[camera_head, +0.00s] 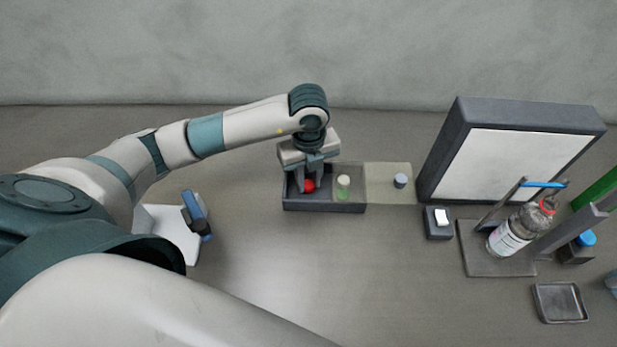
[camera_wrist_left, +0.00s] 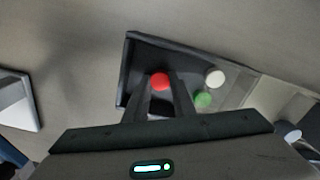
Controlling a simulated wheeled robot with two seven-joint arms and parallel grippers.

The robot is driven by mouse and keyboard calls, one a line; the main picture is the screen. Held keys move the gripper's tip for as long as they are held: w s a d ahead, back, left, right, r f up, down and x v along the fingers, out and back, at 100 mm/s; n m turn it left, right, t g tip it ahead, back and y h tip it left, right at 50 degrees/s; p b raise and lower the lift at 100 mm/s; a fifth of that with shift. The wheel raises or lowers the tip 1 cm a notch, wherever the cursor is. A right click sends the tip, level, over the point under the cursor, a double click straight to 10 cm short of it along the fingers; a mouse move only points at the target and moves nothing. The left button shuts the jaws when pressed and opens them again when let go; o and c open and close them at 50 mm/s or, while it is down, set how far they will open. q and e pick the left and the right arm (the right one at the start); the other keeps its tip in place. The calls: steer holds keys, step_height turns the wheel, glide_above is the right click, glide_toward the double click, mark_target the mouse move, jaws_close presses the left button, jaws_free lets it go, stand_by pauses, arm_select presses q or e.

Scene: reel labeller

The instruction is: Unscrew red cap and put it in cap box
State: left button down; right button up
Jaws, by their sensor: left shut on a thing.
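The red cap (camera_head: 309,185) is between the fingertips of my left gripper (camera_head: 308,186), which is shut on it. In the left wrist view the red cap (camera_wrist_left: 160,81) shows between the two dark fingers, over the left part of the cap box (camera_wrist_left: 129,75). The dark cap box (camera_head: 325,207) stands on the table and also holds a green cap (camera_head: 343,194) and a white cap (camera_head: 343,181). I cannot tell whether the red cap touches the box floor. A bottle (camera_head: 511,231) leans in a stand at the right, with a red ring at its neck. My right gripper is not in view.
A pale mat (camera_head: 388,194) with a small grey-blue cap (camera_head: 400,180) adjoins the box on the right. A large light panel (camera_head: 517,160) and a small switch box (camera_head: 438,222) stand further right. A small dark tray (camera_head: 560,302) lies at the front right. The middle table front is clear.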

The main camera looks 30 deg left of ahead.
arm_select(q)
steer(key=shift+f, duration=0.3)
steer(key=shift+f, duration=0.15)
steer(key=shift+f, duration=0.15)
steer(key=c, duration=1.5)
jaws_free()
